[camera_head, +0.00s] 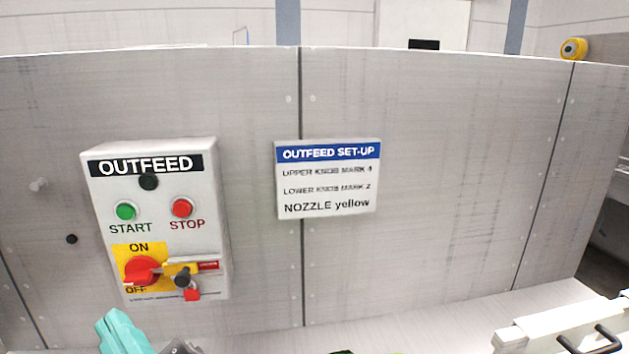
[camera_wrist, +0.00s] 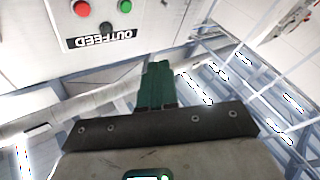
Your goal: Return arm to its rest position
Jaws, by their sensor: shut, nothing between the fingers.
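My gripper (camera_wrist: 156,84) shows in the wrist view as teal fingers closed together, with nothing between them. The OUTFEED control box (camera_wrist: 125,15) appears upside down beyond them, at the upper left, apart from the fingers. In the head view a teal part of my arm (camera_head: 122,333) shows at the bottom edge, below the OUTFEED box (camera_head: 150,225); the rest of the arm is mostly out of frame. The box has a green START button (camera_head: 126,210), a red STOP button (camera_head: 182,208) and a red rotary switch (camera_head: 142,271) on a yellow plate.
A yellow piece and a red padlock (camera_head: 193,291) are beside the rotary switch. A set-up sign (camera_head: 328,178) is on the grey metal wall (camera_head: 430,170). A white piece with dark handles (camera_head: 565,335) stands at the lower right. Blue-grey framework (camera_wrist: 245,85) is right of my fingers.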

